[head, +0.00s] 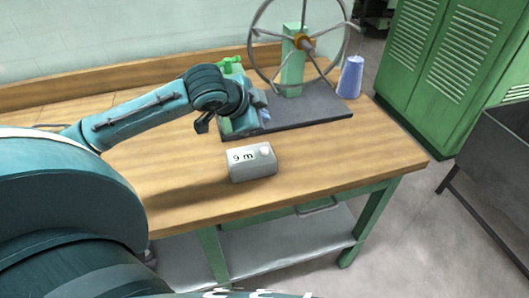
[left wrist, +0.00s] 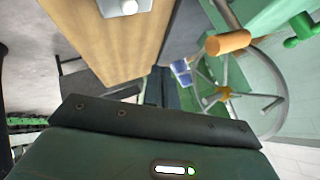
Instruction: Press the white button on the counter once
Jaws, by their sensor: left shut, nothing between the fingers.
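A small grey box (head: 252,164) stands on the wooden counter, with "9 m" on its face. The round white button (head: 265,150) is on its upper right part. At the top edge of the left wrist view the box (left wrist: 112,8) is cut off, and the white button (left wrist: 129,6) shows on it. My left gripper (head: 262,104) is above and behind the box, by the wheel machine, apart from the button. Its dark fingers (left wrist: 157,82) are shut and empty. My right gripper is not in view.
A spinning-wheel machine (head: 297,60) with a dark base plate (head: 310,116) stands behind the box. A blue thread cone (head: 350,77) stands at the plate's right end. The counter (head: 340,160) is clear right of the box. Green lockers (head: 445,60) stand beyond.

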